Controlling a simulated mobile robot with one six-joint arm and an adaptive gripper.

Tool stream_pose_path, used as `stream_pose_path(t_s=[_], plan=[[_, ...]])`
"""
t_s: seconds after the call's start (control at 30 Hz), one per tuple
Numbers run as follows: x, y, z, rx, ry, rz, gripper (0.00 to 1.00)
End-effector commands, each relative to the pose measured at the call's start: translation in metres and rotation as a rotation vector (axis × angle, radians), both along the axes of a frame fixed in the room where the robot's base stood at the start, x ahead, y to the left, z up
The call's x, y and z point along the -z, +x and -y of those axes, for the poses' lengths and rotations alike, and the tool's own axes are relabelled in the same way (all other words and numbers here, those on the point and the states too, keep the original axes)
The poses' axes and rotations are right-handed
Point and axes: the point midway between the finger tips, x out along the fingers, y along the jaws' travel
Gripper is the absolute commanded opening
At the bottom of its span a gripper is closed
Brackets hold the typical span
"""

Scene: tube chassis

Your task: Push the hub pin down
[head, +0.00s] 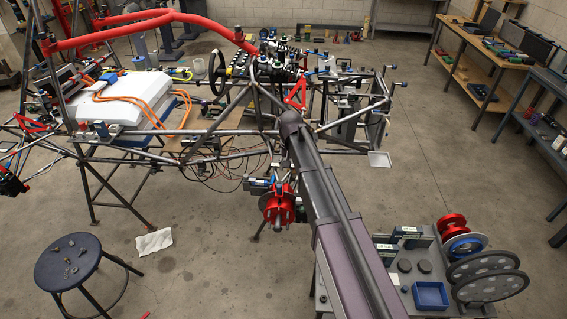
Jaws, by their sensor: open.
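A red round hub (270,204) with grey metal parts on its face sits low beside the tube chassis (240,132), just left of my arm. I cannot make out the hub pin at this size. My arm runs up from the bottom right and its grey joint lies in front of the chassis. My gripper is not visible, so I cannot tell where it is relative to the hub.
A dark blue stool (82,262) with small parts stands at the lower left. A grey bench (398,300) with a blue bin (430,295) and discs (490,286) stands at the lower right. A white cloth (153,241) lies on the floor.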

Motion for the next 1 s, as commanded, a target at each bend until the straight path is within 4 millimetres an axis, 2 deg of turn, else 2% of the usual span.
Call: stream_pose_path(t_s=[0.4,1.0], plan=[[0.025,-0.038,0.043,-0.004,0.0,0.0,0.68],[0.058,-0.094,0.097,-0.011,0.0,0.0,0.68]])
